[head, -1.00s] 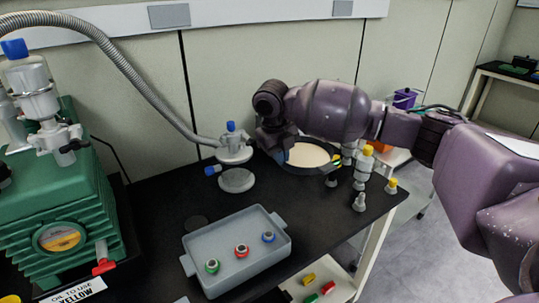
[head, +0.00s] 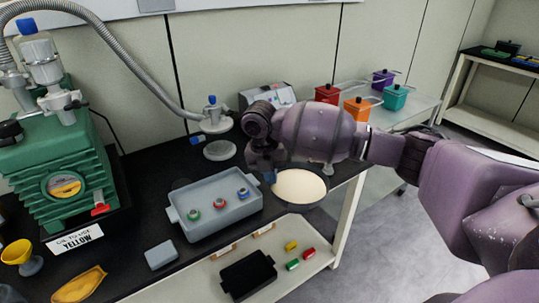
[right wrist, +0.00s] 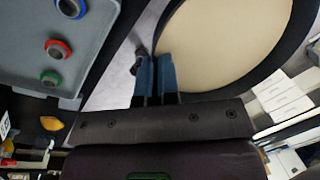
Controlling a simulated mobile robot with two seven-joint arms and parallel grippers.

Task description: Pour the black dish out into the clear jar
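The black dish (head: 281,206) is a wide round dish filled with cream-coloured matter. It is up in the air at the right end of the black bench, partly past its front edge, and looks about level. My right gripper (head: 268,176) is at its left rim. In the right wrist view, the blue fingertips (right wrist: 156,76) are close together at the dish's edge (right wrist: 293,50), and the cream fill shows beside them. The exact grip on the rim is partly hidden. I cannot make out a clear jar in either view. My left gripper is not in view.
A grey tray (head: 218,226) with several coloured ring-topped pieces stands left of the dish. A green pump (head: 70,150) and a yellow cup (head: 21,257) are at far left. A black bin (head: 248,275) is on the lower shelf. Coloured canisters (head: 357,108) stand behind my arm.

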